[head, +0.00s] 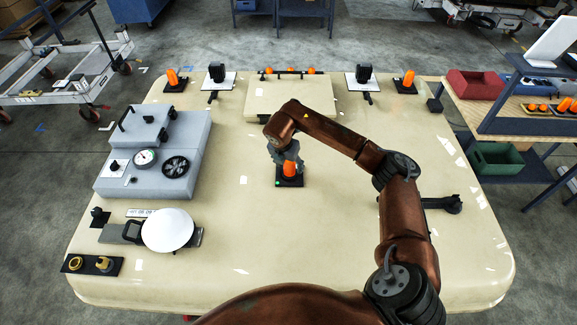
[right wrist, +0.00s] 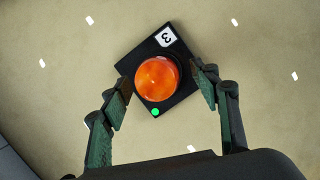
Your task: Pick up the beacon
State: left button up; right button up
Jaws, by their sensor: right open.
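The beacon with an orange dome (head: 290,168) stands upright on a square black base near the middle of the cream table. In the right wrist view the orange dome (right wrist: 157,79) is seen from above, with a white label marked 3 and a green dot on its base. My right gripper (head: 286,158) is directly over the beacon and partly covers it. In the right wrist view its open fingers (right wrist: 163,88) are on either side of the dome, apart from each other. I cannot tell whether they touch it. My left gripper is not in view.
Other orange beacons stand at the table's back left (head: 173,77) and back right (head: 409,79). A grey box with a gauge and handwheel (head: 160,150) is on the left. A white disc (head: 168,230) lies front left. The table around the beacon is clear.

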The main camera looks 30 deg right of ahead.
jog(key=shift+x, duration=1.45)
jog(key=shift+c, duration=0.2)
jog(key=c, duration=1.3)
